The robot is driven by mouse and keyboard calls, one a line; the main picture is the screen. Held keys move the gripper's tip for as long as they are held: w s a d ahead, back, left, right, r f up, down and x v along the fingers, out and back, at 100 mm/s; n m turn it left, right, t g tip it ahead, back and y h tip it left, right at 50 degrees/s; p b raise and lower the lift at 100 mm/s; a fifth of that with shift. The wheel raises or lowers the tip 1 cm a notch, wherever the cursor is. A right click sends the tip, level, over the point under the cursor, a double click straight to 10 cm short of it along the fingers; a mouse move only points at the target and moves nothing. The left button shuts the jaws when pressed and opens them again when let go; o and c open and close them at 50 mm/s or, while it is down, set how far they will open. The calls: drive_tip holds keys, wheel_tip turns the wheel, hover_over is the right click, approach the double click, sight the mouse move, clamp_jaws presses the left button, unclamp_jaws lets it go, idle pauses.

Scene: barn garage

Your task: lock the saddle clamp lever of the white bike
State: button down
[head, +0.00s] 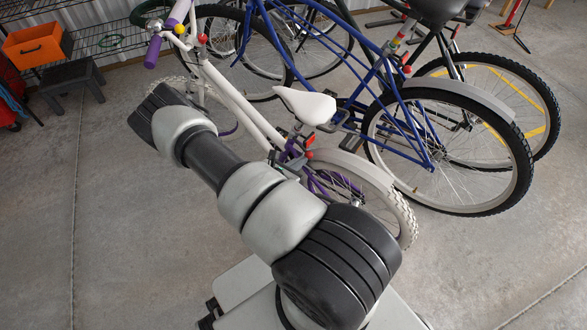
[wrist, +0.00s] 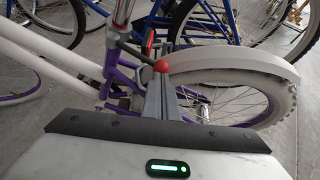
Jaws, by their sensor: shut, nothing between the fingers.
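The white bike (head: 240,97) with purple parts stands beyond my arm, its white saddle (head: 305,104) on a silver seat post. At the foot of the post is the saddle clamp lever (wrist: 140,55), a dark rod with a red ball knob (wrist: 162,66) at its right end. The red knob also shows in the head view (head: 309,154). My gripper (wrist: 163,82) is shut and empty, its fingertips right at the knob in the wrist view. I cannot tell whether they touch it. In the head view my arm hides part of the frame.
A white rear fender (wrist: 235,62) and wheel are just right of the lever. A blue bike (head: 345,75) stands close behind the white one. An orange bin (head: 36,46) and a dark stool (head: 72,80) are at the far left. The floor (head: 115,220) at the left is clear.

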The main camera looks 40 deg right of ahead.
drive_tip(key=shift+d, duration=0.25)
drive_tip(key=shift+s+d+p, duration=0.15)
drive_tip(key=shift+d+p, duration=0.3)
drive_tip(key=shift+d, duration=0.3)
drive_tip(key=shift+d+f, duration=0.1)
drive_tip(key=shift+d, duration=0.2)
drive_tip(key=shift+a, duration=0.15)
